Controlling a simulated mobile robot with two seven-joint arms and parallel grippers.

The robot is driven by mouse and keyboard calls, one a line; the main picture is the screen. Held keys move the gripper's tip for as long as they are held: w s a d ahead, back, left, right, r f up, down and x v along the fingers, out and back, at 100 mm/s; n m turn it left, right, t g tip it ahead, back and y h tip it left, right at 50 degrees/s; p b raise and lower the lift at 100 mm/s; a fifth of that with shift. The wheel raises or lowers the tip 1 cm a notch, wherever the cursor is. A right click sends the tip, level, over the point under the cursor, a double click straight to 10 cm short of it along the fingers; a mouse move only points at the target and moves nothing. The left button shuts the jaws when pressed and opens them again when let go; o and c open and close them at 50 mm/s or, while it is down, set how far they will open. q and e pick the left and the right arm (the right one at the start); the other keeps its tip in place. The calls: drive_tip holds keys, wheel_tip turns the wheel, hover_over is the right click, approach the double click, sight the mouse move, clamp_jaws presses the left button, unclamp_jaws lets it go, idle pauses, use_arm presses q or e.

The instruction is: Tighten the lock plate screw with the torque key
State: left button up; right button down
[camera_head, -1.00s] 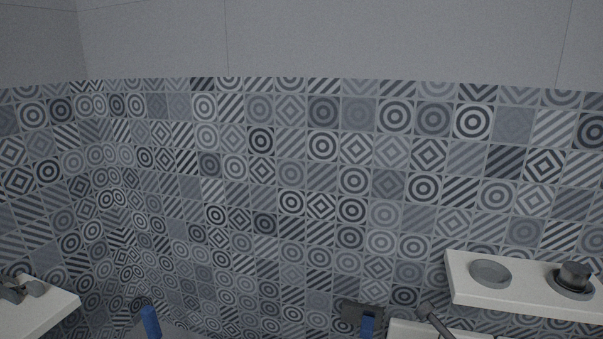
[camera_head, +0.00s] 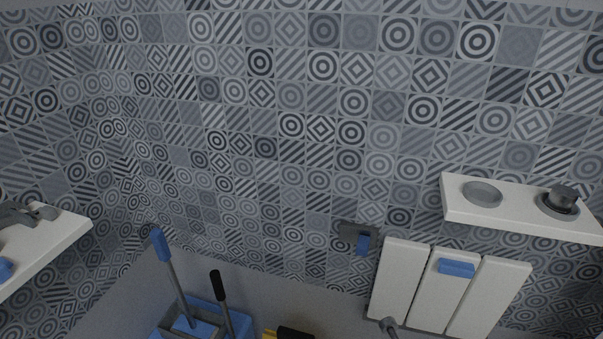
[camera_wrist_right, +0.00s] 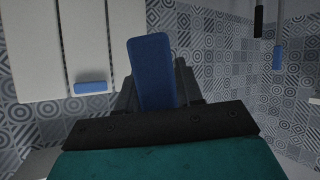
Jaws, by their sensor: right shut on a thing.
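My right gripper (camera_wrist_right: 158,95) is shut on a blue block-shaped thing (camera_wrist_right: 152,62) in the right wrist view. The blue piece stands up between the dark fingers, and its lower end is hidden. I cannot tell whether it is the torque key's handle. I cannot make out a lock plate screw. My left gripper is not in view.
White panels (camera_head: 401,277) with a blue block (camera_head: 456,268) stand against the wall. A white shelf (camera_head: 515,217) at right bears a dark round knob (camera_head: 563,197). A white ledge (camera_head: 50,248) is at left. A blue bucket (camera_head: 238,318) with long handles stands below.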

wheel_tip(320, 180, down, 2)
drive_tip(key=s+a+g, duration=0.1)
drive_tip(key=s+a, duration=0.1)
drive_tip(key=a, duration=0.1)
drive_tip(key=w+r+m+h, duration=0.1)
drive_tip(key=w+r, duration=0.4)
drive_tip(key=r, duration=0.6)
drive_tip(key=w+d+r+m+h, duration=0.1)
drive_tip(key=w+r, duration=0.4)
drive_tip(key=r, duration=0.6)
drive_tip(key=shift+d+r+m, duration=0.25)
drive_tip(key=shift+m, duration=0.25)
drive_tip(key=shift+d, duration=0.1)
